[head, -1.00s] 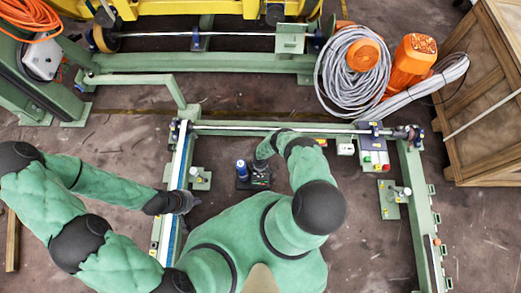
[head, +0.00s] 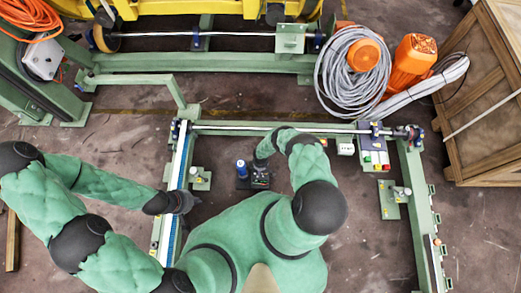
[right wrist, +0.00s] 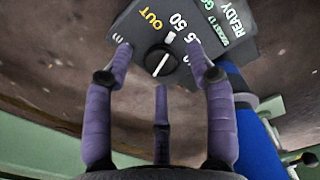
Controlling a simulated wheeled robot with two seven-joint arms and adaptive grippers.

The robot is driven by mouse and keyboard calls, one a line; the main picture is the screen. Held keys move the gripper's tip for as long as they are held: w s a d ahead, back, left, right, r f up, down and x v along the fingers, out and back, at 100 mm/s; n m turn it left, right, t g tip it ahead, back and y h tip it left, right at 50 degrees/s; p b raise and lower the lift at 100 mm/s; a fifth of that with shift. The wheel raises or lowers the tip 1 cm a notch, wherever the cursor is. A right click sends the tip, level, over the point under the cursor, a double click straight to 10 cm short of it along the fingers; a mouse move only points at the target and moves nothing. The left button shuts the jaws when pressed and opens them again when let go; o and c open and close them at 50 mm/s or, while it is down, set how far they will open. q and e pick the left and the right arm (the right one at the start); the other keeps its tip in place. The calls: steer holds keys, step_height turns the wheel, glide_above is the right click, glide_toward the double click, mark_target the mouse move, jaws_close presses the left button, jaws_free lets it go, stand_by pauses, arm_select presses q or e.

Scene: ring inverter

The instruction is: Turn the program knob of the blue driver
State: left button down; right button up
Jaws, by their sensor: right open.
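The driver shows in the right wrist view as a dark grey panel with yellow and white lettering (right wrist: 218,22). Its round black program knob (right wrist: 161,61) has a white line slanting from lower left to upper right. A blue cylinder (right wrist: 248,135) lies beside the panel. My right gripper (right wrist: 159,52) is open, with purple fingers on either side of the knob and a gap to it. In the head view the driver (head: 259,182) is small and dark, with its blue cylinder (head: 241,168) upright. My left gripper (head: 184,202) hovers by the left rail; its jaws are unclear.
A green frame (head: 424,215) surrounds the work area. A box with coloured buttons (head: 375,160) sits on its back right. A wooden crate (head: 490,100) is at right.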

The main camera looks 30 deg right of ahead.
step_height(320, 180, up, 11)
stand_by(0.9)
steer(key=shift+r, duration=0.1)
stand_by(0.5)
